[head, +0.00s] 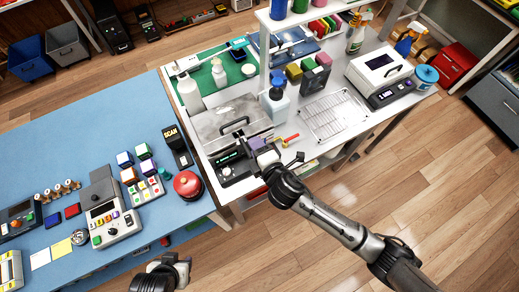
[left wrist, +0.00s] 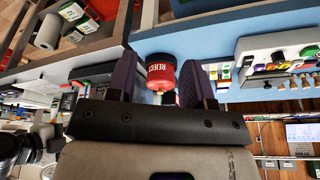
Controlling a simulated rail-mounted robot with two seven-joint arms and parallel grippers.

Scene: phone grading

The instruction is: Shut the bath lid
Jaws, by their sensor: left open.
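The bath (head: 232,172) is a grey metal box with a dark front panel, a green display and a knob, near the left end of the white bench. Its scuffed metal lid (head: 210,122) has a dark handle (head: 234,126). The lid looks nearly flat over the box; I cannot tell whether it is fully shut. My right gripper (head: 258,147) is at the front right of the bath, close to the lid's front edge; contact and jaw opening are unclear. My left gripper (head: 172,266) is low, away from the bath. In the left wrist view its purple-padded fingers (left wrist: 158,80) are apart and empty.
A red REJECT button (head: 187,184) stands on the blue table; it also shows beyond my left fingers (left wrist: 161,72). White bottles (head: 189,95) stand behind the bath. A wire rack (head: 332,115) and white lidded device (head: 380,73) are to the right.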

